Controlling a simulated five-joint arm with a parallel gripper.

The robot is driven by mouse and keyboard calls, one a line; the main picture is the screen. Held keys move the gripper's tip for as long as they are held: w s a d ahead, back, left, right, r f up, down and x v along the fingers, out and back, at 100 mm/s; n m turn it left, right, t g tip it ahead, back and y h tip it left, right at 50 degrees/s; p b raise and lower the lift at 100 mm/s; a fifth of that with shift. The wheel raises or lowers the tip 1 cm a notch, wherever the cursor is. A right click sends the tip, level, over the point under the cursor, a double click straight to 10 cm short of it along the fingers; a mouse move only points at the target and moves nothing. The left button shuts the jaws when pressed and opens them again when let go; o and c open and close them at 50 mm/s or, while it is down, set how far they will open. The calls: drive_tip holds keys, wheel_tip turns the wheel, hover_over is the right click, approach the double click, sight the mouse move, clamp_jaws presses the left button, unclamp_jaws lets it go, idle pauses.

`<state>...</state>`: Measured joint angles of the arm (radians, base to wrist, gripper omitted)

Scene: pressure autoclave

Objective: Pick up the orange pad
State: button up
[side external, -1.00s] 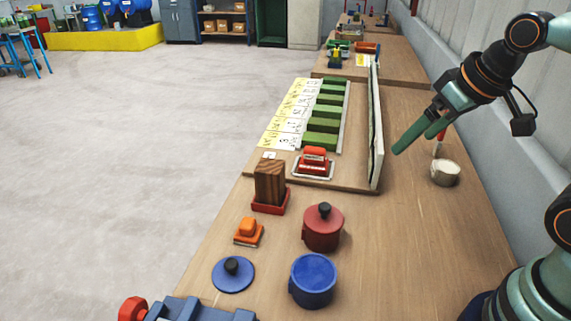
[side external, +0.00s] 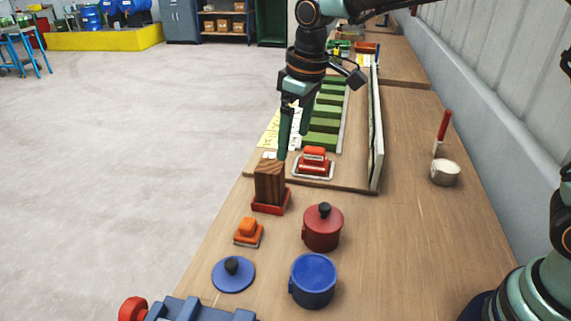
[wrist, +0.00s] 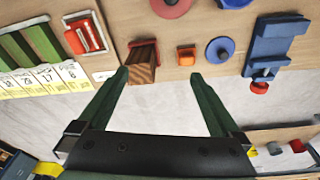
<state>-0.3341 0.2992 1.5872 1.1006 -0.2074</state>
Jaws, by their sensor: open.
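The orange pad (side external: 248,232) is a small orange block with a raised grip, lying on the wooden table near its left edge. In the wrist view the orange pad (wrist: 186,55) lies beyond the fingertips, right of the wooden block. My gripper (side external: 293,152) points down with its fingers apart and empty, above and behind the wooden block in the side view. In the wrist view my gripper (wrist: 160,75) has its left fingertip close to the wooden block; I cannot tell whether they touch. The pad is apart from both fingers.
The wooden block (side external: 270,182) stands on a red base beside the pad. A blue lid (side external: 233,275), red pot (side external: 323,230) and blue pot (side external: 312,282) are close by. A red-and-white piece (side external: 313,163) and upright board (side external: 376,130) stand farther back. The table's right side is mostly clear.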

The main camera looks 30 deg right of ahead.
sight(247, 222)
drive_tip(key=a+f+n, duration=0.1)
drive_tip(key=a+f, duration=0.2)
drive_tip(key=f, duration=0.2)
drive_tip(key=w+a+f+n+g, duration=0.1)
drive_tip(key=a+f, duration=0.2)
drive_tip(key=f, duration=0.2)
drive_tip(key=w+a+f, duration=0.1)
drive_tip(key=a+f, duration=0.2)
drive_tip(key=f, duration=0.3)
drive_tip(key=shift+w+a+n+g+h, duration=0.2)
drive_tip(key=shift+w+n+g+h, duration=0.1)
drive_tip(key=shift+n+g, duration=0.1)
drive_tip(key=shift+a+f, duration=0.2)
drive_tip(key=shift+f, duration=1.15)
drive_tip(key=shift+a+f, duration=0.2)
drive_tip(key=shift+f, duration=1.15)
drive_tip(key=c, duration=1.4)
drive_tip(key=shift+r, duration=0.1)
wheel_tip(247, 222, up, 20)
